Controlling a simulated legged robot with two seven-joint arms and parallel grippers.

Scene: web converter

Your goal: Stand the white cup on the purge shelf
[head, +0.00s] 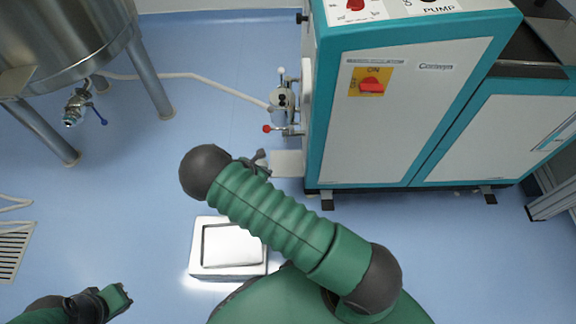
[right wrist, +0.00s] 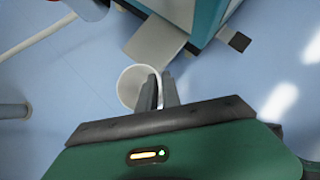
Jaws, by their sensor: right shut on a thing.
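The white cup (right wrist: 129,86) shows in the right wrist view, its round open mouth facing the camera. My right gripper (right wrist: 160,88) is shut on the cup's wall at its right side. In the head view the right gripper (head: 259,163) is small and partly behind my arm, and I cannot make out the cup there. The purge shelf (head: 287,163) is a bare pale plate on the machine's left side, just right of the gripper. It also shows in the right wrist view (right wrist: 155,42), above the cup in the picture and apart from it. My left gripper (head: 120,298) is at the lower left, its jaws unclear.
A valve (head: 283,103) with a red-knobbed lever sits above the shelf on the teal and white machine (head: 400,110). A hose (head: 200,80) runs from it towards the steel tank (head: 60,40). A white box (head: 198,245) with a recessed top stands on the floor.

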